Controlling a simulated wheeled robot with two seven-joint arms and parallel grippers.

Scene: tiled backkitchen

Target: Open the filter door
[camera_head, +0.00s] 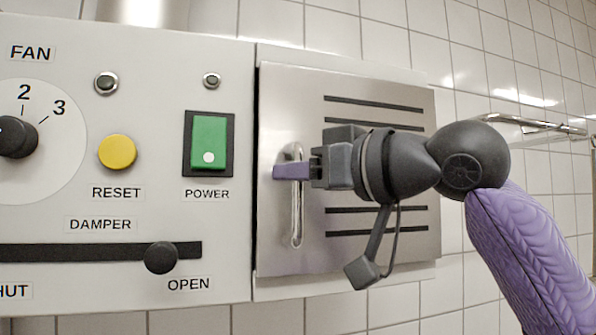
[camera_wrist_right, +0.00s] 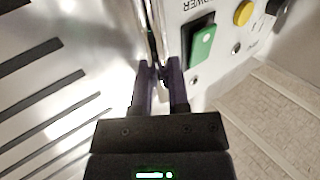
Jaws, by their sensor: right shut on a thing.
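The filter door (camera_head: 290,100) is a brushed metal panel with dark horizontal slots, right of the control panel. It also shows at the left of the right wrist view (camera_wrist_right: 85,50). A vertical bar handle (camera_head: 297,215) is near the door's left edge. My right gripper (camera_head: 292,172) reaches in from the right across the door, its purple fingers shut on the handle. In the right wrist view the fingers (camera_wrist_right: 161,75) lie on either side of the handle. I cannot tell whether the door is slightly ajar. My left gripper is not in view.
The control panel (camera_head: 225,225) has a fan dial (camera_head: 45,145), a yellow reset button (camera_head: 117,152), a green power switch (camera_head: 208,143) and a damper slider (camera_head: 161,257) near OPEN. A metal rail (camera_head: 535,124) is on the tiled wall at right.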

